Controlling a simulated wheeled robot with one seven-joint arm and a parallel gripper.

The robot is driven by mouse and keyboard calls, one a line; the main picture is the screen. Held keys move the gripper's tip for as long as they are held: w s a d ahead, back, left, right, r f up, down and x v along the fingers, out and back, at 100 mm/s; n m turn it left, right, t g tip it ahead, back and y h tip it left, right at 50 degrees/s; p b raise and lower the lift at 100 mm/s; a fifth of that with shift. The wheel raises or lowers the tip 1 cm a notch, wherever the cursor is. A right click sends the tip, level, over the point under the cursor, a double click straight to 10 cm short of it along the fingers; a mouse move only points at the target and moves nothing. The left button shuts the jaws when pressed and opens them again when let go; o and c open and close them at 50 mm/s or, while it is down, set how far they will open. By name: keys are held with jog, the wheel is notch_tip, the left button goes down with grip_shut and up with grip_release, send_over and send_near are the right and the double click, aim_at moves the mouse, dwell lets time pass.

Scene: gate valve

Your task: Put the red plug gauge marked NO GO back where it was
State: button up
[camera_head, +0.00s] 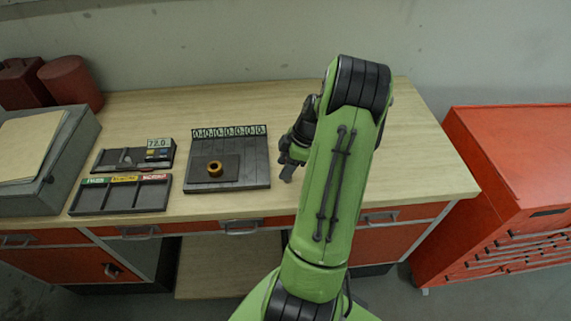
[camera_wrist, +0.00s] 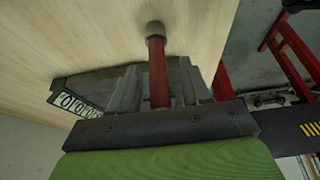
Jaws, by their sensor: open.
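My gripper (camera_head: 290,165) is over the bench, just right of the slatted dark board, partly hidden by my arm. In the wrist view its two grey fingers (camera_wrist: 157,88) stand apart. A red rod with a grey metal end (camera_wrist: 156,32), seemingly the red plug gauge (camera_wrist: 159,85), lies between them in the picture. I cannot tell whether either finger touches it, and no NO GO marking is readable. The gauge does not show in the head view. A three-part dark tray (camera_head: 121,199) has green, yellow and red labels; its compartments look empty.
The slatted board (camera_head: 256,170) has a row of number tags (camera_head: 229,131) and a brass ring (camera_head: 215,168) on a dark plate. A gauge box reading 72.0 (camera_head: 133,157) stands behind the tray. A grey case is left, a red cabinet (camera_head: 520,170) right.

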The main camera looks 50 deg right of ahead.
jog(key=shift+r+p, duration=0.35)
jog(key=p+v, duration=0.1)
jog(key=v, duration=1.1)
jog(key=w+a+r+m+h, duration=0.15)
jog(key=a+r, duration=0.35)
jog(key=a, duration=0.6)
jog(key=w+a+r+m+h, duration=0.1)
jog(key=w+a+r+m, duration=0.3)
jog(key=a, duration=0.7)
jog(key=s+a+r+m+t, duration=0.1)
jog(key=s+a+m+t, duration=0.1)
jog(key=s+a, duration=0.9)
jog(key=shift+s+m, duration=0.25)
jog(key=shift+m, duration=0.1)
